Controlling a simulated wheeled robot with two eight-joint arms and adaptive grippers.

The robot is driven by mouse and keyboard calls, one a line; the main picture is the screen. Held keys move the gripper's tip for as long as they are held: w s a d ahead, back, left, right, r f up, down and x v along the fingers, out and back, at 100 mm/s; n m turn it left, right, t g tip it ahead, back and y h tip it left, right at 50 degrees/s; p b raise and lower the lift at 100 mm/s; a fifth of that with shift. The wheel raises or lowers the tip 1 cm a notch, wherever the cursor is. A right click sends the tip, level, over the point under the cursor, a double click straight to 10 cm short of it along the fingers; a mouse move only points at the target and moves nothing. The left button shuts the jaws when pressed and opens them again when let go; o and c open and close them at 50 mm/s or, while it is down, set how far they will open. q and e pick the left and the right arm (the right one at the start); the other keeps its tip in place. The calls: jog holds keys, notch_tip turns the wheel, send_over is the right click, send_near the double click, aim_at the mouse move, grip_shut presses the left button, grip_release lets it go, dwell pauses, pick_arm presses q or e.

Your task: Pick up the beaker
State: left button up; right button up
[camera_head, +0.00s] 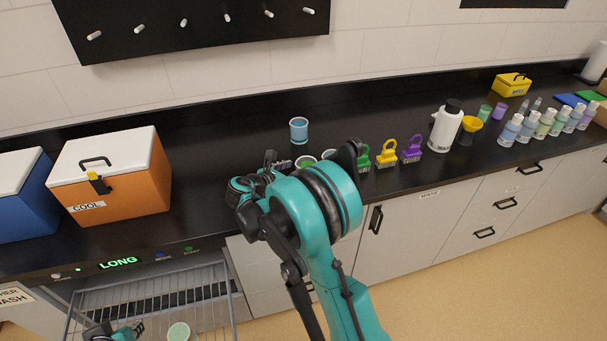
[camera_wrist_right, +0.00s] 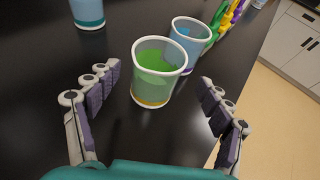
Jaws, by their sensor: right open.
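A clear beaker with green liquid (camera_wrist_right: 157,75) stands upright on the black counter between the spread fingers of my right gripper (camera_wrist_right: 160,85), which is open and empty. In the head view only the rim of this green beaker (camera_head: 306,162) shows behind my right arm. A beaker with blue liquid (camera_wrist_right: 186,42) stands just behind it to the right. Another blue beaker (camera_wrist_right: 88,10) stands farther back on the left and shows whole in the head view (camera_head: 298,131). My left gripper (camera_head: 128,332) is at the bottom left edge, partly cut off; its jaws are unclear.
Green, yellow and purple clips (camera_head: 386,154) stand right of the beakers. A white bottle (camera_head: 446,126) and several small bottles stand farther right. An orange cool box (camera_head: 125,195) stands left. A wire rack (camera_head: 205,272) below the counter edge holds a pale green cup (camera_head: 178,332).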

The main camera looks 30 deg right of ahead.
jog(key=b+x, duration=0.1)
jog(key=x, duration=0.4)
jog(key=shift+w+a+f+b, duration=0.15)
jog(key=shift+w+b, duration=0.05)
jog(key=shift+b, duration=0.15)
jog(key=shift+a, duration=0.1)
jog(key=shift+c, duration=1.3)
jog(key=c, duration=0.8)
jog(key=shift+c, duration=0.2)
